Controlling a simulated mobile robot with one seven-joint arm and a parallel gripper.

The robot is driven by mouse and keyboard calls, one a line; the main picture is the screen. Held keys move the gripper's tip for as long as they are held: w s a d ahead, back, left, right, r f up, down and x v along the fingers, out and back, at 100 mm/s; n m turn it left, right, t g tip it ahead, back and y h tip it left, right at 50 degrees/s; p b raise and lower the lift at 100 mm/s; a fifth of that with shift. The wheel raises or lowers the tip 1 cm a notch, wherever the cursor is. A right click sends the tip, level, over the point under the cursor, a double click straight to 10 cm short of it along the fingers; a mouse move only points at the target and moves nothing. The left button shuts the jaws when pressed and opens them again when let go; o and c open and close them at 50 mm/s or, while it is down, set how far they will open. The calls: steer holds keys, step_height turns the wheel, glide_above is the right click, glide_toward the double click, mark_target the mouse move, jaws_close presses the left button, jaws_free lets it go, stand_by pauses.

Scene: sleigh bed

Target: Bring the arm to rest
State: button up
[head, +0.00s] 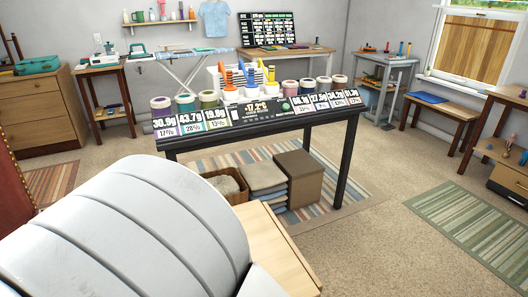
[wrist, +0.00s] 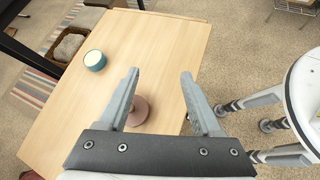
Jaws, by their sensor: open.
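My gripper (wrist: 158,78) shows in the wrist view with its two grey fingers apart and nothing between their tips. It is above a light wooden tabletop (wrist: 150,45). A pinkish-brown round item (wrist: 138,111) stands on that top, seen behind and between the fingers; whether a finger touches it I cannot tell. In the head view a large white rounded part of my arm fills the lower left, and my gripper is hidden there.
A teal-sided jar with a pale top (wrist: 95,60) stands on the wooden top. In the head view a dark table (head: 265,120) with jars and number displays stands ahead. A basket (head: 228,185) and a brown box (head: 299,177) sit beneath it. Carpet at right is clear around a green striped rug (head: 470,225).

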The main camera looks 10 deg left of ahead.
steer(key=w+d+r+m+g, duration=0.2)
steer(key=d+r+m, duration=0.15)
steer(key=d, duration=0.35)
steer(key=w+d+r+m+g+y, duration=0.1)
steer(key=d+r+m+g, duration=0.15)
steer(key=d+m, duration=0.35)
steer(key=w+d+r+m+g, duration=0.2)
steer(key=d+r+m, duration=0.15)
steer(key=d, duration=0.45)
steer(key=s+d+r+m+t+y, duration=0.1)
steer(key=s+d+r+m+y, duration=0.2)
steer(key=d+m, duration=0.4)
steer(key=s+d+r+m+t+y, duration=0.2)
steer(key=s+d+r+m, duration=0.1)
steer(key=s+d+m, duration=0.3)
step_height(320, 180, up, 17)
steer(key=d+p, duration=0.1)
steer(key=p, duration=1.6)
steer(key=shift+w+d+m, duration=0.15)
steer(key=shift+w+m, duration=0.15)
steer(key=shift+w, duration=0.05)
steer(key=shift+c, duration=1.3)
